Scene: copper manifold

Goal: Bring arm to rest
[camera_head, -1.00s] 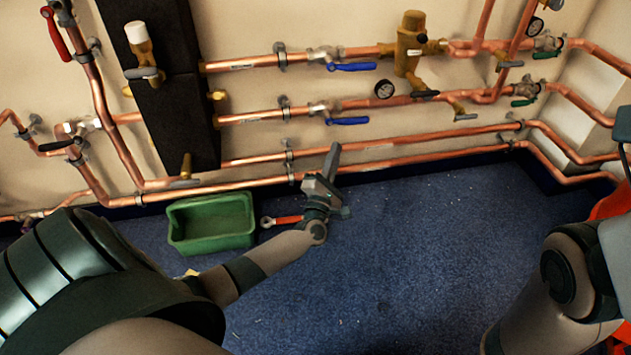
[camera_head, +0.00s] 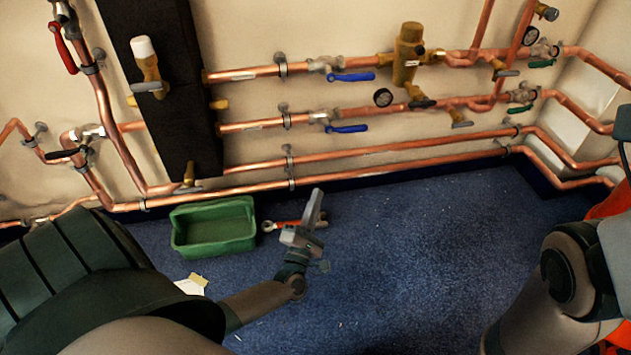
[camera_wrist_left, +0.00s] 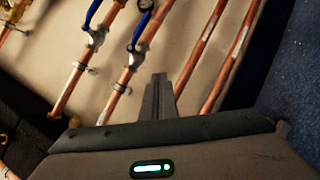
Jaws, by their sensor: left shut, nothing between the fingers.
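My left arm comes in from the left in the head view, and its gripper (camera_head: 314,208) is shut and empty above the blue floor, in front of the lower copper pipes. In the left wrist view the shut fingers (camera_wrist_left: 158,92) point toward the wall and the pipes. My right arm (camera_head: 570,285) shows at the right edge of the head view; its gripper is out of the picture.
Copper pipes (camera_head: 400,151) with blue-handled valves (camera_head: 350,77) run along the wall. A green bin (camera_head: 213,228) and a red-handled tool (camera_head: 284,224) lie on the floor. Paper (camera_head: 192,284) lies nearer. The floor (camera_head: 430,240) right of the gripper is clear.

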